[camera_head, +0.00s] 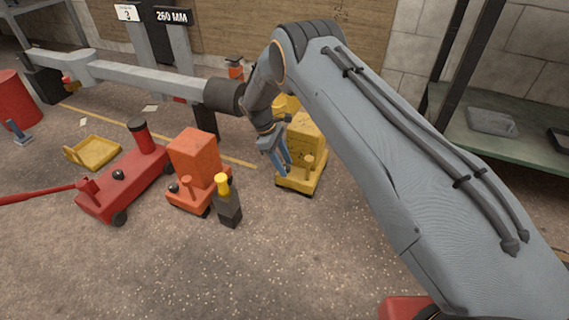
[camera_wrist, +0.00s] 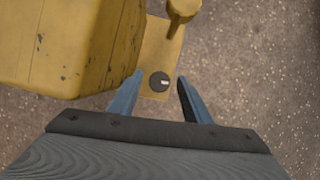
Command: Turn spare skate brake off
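A yellow skate (camera_head: 306,137) with a tall yellow block stands on the floor in the middle of the head view. In the wrist view, its yellow base plate (camera_wrist: 157,52) carries a round black knob (camera_wrist: 159,82) with a small pale mark, near a yellow post (camera_wrist: 183,10). My gripper (camera_head: 280,165) points down at the skate's left side. In the wrist view, my gripper (camera_wrist: 160,77) is open, with its blue fingers on either side of the knob and gaps visible. Whether the fingertips are down at knob height is unclear. An orange skate (camera_head: 194,155) stands to the left.
A black bottle with a yellow cap (camera_head: 228,205) stands before the orange skate. A red wheeled jack (camera_head: 125,185) and a yellow tray (camera_head: 92,151) lie further left. A grey beam (camera_head: 150,76) spans behind. A shelf (camera_head: 530,150) stands right. The front floor is mostly clear.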

